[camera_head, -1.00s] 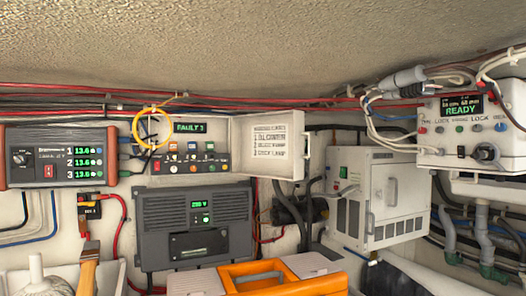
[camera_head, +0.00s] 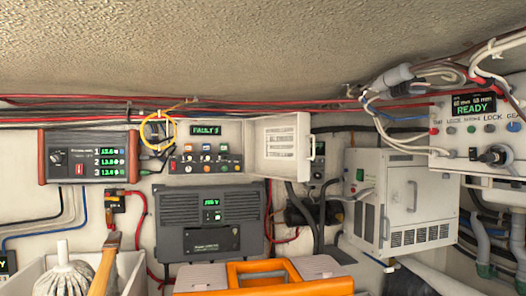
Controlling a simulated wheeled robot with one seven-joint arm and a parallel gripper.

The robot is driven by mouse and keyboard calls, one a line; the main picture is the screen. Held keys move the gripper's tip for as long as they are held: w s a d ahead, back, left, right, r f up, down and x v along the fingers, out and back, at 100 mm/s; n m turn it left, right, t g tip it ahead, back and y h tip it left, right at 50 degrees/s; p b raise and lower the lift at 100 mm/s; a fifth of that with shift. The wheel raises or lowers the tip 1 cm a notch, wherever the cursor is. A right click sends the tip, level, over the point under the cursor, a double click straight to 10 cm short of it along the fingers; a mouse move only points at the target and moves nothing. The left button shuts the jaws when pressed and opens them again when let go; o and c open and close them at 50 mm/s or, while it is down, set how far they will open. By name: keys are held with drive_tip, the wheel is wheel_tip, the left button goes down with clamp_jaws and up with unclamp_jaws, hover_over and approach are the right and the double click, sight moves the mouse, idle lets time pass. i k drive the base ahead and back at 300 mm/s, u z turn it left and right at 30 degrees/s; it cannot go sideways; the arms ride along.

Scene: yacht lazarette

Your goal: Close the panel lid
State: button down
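The panel lid (camera_head: 283,147) is a white, shallow door with a small handle on its right edge. It stands swung open to the right of the panel (camera_head: 243,152). The panel has a green FAULT display and rows of coloured buttons and switches. The panel's face is uncovered, with a yellow cable loop in front of its left side. The lid's inner face shows faint printing too small to read. My gripper is not in view.
An orange and grey toolbox (camera_head: 262,284) stands low in front. A white bin (camera_head: 128,272) with a mop and brush is at lower left. A grey unit (camera_head: 185,238) sits below the panel. A white cabinet (camera_head: 402,197) and READY box (camera_head: 450,140) are to the right.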

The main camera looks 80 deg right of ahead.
sight(277, 146)
drive_tip(key=u, duration=0.1)
drive_tip(key=k, duration=0.85)
drive_tip(key=z, duration=1.55)
